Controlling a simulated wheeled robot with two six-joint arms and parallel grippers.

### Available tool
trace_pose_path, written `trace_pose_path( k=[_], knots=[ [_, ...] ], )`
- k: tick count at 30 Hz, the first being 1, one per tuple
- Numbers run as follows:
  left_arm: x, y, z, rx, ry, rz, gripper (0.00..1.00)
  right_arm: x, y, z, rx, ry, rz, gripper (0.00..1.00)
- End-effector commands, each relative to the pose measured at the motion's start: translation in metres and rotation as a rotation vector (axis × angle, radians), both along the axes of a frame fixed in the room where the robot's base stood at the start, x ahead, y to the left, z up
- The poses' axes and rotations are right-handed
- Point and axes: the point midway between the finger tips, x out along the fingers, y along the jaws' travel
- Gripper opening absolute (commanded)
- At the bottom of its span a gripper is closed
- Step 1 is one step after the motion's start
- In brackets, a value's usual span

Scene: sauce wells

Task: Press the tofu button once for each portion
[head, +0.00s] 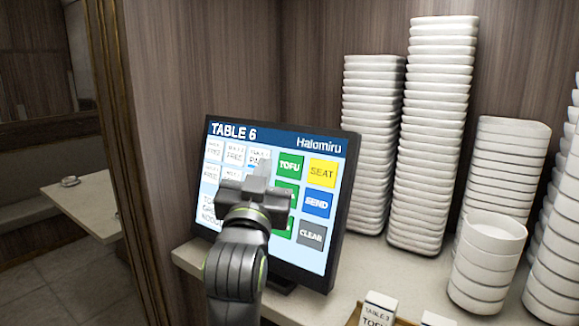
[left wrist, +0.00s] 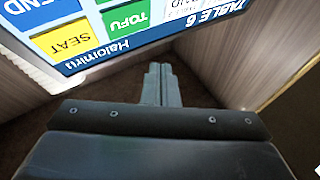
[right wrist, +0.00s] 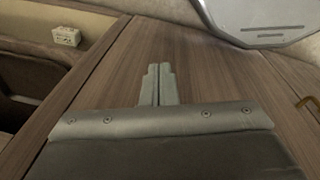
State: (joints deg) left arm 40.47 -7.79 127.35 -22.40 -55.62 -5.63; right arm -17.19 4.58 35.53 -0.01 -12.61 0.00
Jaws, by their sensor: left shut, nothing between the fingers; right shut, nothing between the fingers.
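A black touch screen (head: 343,190) stands on a counter, headed "TABLE 6" and "Halomiru". Its green TOFU button (head: 290,166) is in the upper middle right; it also shows upside down in the left wrist view (left wrist: 126,17). More green buttons below it are partly hidden by my arm. My left gripper (head: 262,168) is shut and empty, in front of the screen, left of the TOFU button in the head view. I cannot tell whether it touches the glass. My right gripper (right wrist: 158,82) is shut and empty, facing a wood panel, outside the head view.
Yellow SEAT (head: 322,172), blue SEND (head: 317,204) and grey CLEAR (head: 312,234) buttons lie right of the green column. White table tiles (head: 214,150) are at left. Tall stacks of white dishes (head: 433,130) crowd the right. A "TABLE 3" card (head: 378,310) stands in front.

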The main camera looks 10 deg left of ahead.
Motion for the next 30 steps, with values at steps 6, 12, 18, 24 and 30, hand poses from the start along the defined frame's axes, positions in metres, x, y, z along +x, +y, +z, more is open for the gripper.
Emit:
trace_pose_path(
  k=[6, 12, 18, 24, 30],
  knots=[
    [0.000, 0.000, 0.000, 0.002, 0.000, 0.001, 0.00, 0.000, 0.000, 0.000, 0.000, 0.000, 0.000, 0.00],
    [-0.001, 0.002, 0.000, 0.094, -0.001, 0.025, 0.00, 0.000, 0.000, -0.002, 0.000, 0.000, 0.000, 0.00],
    [-0.005, 0.007, 0.002, 0.360, -0.005, 0.095, 0.00, 0.000, 0.000, -0.006, 0.000, 0.000, 0.000, 0.00],
    [-0.010, 0.010, 0.005, 0.664, -0.019, 0.182, 0.00, 0.000, 0.000, -0.010, 0.000, 0.000, 0.000, 0.00],
    [-0.016, 0.013, 0.007, 0.964, -0.040, 0.280, 0.00, 0.000, 0.000, -0.015, 0.000, 0.000, 0.000, 0.00]
  ],
)
